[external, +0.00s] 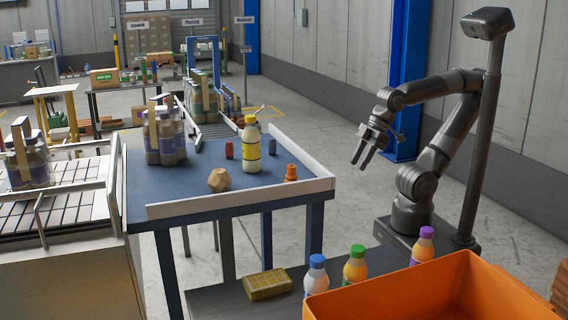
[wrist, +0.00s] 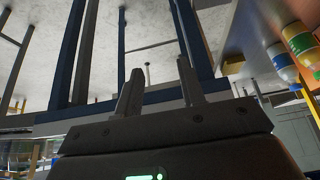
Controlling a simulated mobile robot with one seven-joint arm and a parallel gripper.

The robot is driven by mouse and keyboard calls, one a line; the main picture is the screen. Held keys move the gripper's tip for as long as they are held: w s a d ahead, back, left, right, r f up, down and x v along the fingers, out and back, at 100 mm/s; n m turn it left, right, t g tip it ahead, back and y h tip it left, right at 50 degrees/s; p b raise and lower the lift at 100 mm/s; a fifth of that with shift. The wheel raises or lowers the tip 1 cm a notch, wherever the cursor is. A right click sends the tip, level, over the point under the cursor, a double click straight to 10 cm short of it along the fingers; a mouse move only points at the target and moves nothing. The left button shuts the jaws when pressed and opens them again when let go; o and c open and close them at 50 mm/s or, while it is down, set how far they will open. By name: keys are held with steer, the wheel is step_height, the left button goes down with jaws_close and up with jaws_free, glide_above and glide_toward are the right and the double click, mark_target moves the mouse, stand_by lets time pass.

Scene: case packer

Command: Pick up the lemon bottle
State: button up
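The lemon bottle (external: 251,148), a pale yellow bottle with a yellow cap and label, stands upright on the blue table (external: 190,195) in the external view. My gripper (external: 361,160) is in the air to the right of the table, apart from the bottle, with its fingers pointing down and left. The wrist view shows the two fingers (wrist: 156,85) spread apart with nothing between them. The lemon bottle does not show in the wrist view, which shows mostly floor and dark blue table legs.
Near the bottle are a faceted tan block (external: 219,180), an orange piece (external: 291,173), a dark red can (external: 229,149) and a bottle pack (external: 165,138). A white rail (external: 240,198) edges the table. Several bottles (external: 355,265) and an orange crate (external: 430,290) are in front.

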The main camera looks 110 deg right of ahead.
steer(key=shift+o, duration=0.4)
steer(key=o, duration=0.8)
steer(key=shift+c, duration=0.2)
steer(key=shift+r, duration=0.1)
